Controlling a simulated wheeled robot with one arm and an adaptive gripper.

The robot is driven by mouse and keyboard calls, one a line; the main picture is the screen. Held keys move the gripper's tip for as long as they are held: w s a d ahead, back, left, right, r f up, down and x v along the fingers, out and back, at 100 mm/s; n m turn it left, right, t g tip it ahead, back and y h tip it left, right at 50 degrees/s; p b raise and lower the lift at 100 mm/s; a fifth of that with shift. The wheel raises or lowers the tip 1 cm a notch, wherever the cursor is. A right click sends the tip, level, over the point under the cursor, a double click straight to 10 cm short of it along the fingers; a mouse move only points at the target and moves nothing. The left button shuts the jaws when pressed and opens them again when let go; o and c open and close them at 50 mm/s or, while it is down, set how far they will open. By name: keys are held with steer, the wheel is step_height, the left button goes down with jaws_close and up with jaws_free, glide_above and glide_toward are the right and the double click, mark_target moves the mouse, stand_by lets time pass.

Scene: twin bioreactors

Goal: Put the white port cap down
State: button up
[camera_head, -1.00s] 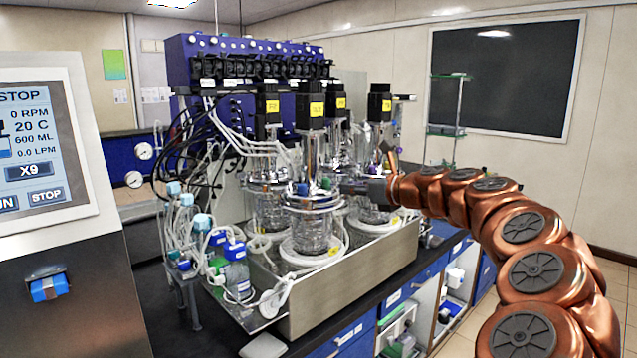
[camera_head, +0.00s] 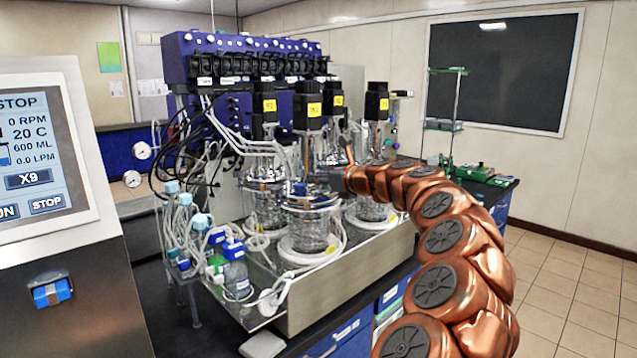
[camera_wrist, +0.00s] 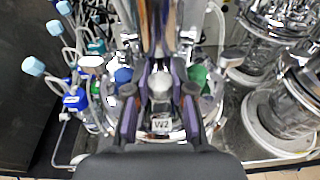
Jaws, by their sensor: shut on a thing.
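My gripper (camera_wrist: 160,98) is at the vessels of the bioreactor bench. In the wrist view its two fingers are closed around a small pale, rounded piece, which looks like the white port cap (camera_wrist: 160,82). In the head view my gripper (camera_head: 332,179) is beside the upper part of the front glass vessel (camera_head: 310,232), and the cap cannot be made out there. A blue cap (camera_wrist: 123,75) and a green cap (camera_wrist: 198,75) are close on either side. Whether the held cap touches anything below is unclear.
Several glass vessels with black motors (camera_head: 376,100) stand close around my gripper. Tubing and capped bottles (camera_head: 236,272) crowd the left. A metal tray wall (camera_head: 350,275) runs along the front. A control screen (camera_head: 40,150) stands at far left. Floor at right is clear.

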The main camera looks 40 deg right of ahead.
steer(key=shift+s+f, duration=0.1)
steer(key=shift+f, duration=0.6)
steer(key=shift+f, duration=0.15)
steer(key=o, duration=0.6)
steer(key=shift+c, duration=0.2)
steer(key=s+r+b, duration=0.2)
steer(key=s, duration=0.9)
steer(key=shift+s+a+r, duration=0.25)
steer(key=shift+s+r, duration=0.05)
steer(key=shift+s, duration=0.05)
